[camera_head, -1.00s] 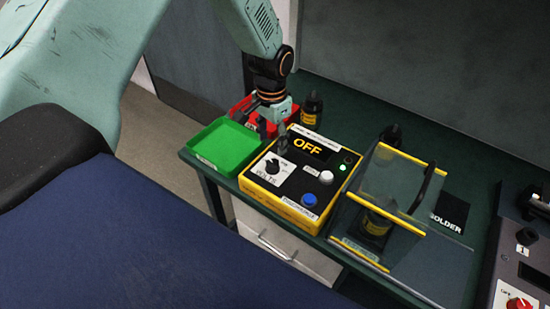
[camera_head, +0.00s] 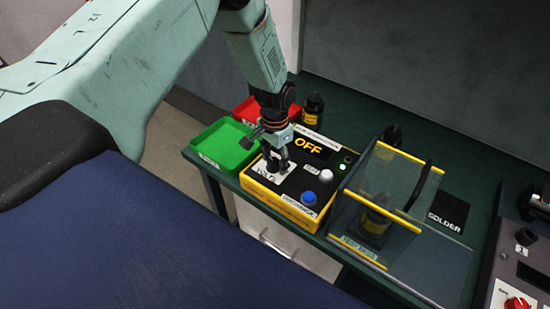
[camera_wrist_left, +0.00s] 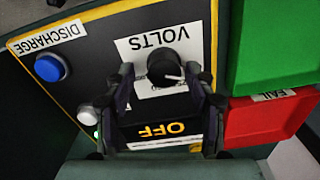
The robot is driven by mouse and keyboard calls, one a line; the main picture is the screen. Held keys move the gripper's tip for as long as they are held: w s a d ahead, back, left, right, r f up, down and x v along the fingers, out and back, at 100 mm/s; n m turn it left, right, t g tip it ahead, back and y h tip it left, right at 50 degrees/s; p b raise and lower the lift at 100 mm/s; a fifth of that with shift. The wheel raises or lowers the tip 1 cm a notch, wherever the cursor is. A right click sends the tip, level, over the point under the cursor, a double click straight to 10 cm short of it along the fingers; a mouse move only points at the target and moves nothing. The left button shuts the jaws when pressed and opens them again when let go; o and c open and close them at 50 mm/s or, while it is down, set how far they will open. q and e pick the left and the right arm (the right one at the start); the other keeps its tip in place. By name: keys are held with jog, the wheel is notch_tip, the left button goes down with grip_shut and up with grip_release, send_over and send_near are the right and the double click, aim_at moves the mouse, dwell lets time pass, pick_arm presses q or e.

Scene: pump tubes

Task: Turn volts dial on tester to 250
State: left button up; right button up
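The yellow-and-black tester (camera_head: 284,213) sits on the green bench, and its display reads OFF. Its black volts dial (camera_wrist_left: 166,68) is on a white VOLTS label in the left wrist view, with a white pointer mark toward the lower right. In the head view the dial is partly hidden by my gripper. My left gripper (camera_wrist_left: 166,80) is open, one finger on each side of the dial in the wrist view; I cannot tell whether they touch it. In the head view my left gripper (camera_head: 275,157) is pointed down over the dial. My right gripper is not in view.
A green tray (camera_head: 224,143) and a red tray (camera_head: 252,108) stand left of and behind the tester. The tester also has a blue button (camera_head: 308,198) and a white button (camera_head: 326,176). A clear guard with yellow edges (camera_head: 400,219) stands close on its right.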

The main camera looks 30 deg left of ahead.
pick_arm(q)
jog(key=shift+w+a+f, duration=0.25)
jog(key=shift+a+f, duration=0.05)
jog(key=shift+a, duration=0.1)
jog(key=c, duration=0.4)
jog(key=shift+s+d+r, duration=0.15)
jog(key=shift+d, duration=0.05)
jog(key=c, duration=0.3)
jog(key=shift+c, duration=1)
jog(key=shift+a, duration=0.1)
jog(key=shift+c, duration=0.8)
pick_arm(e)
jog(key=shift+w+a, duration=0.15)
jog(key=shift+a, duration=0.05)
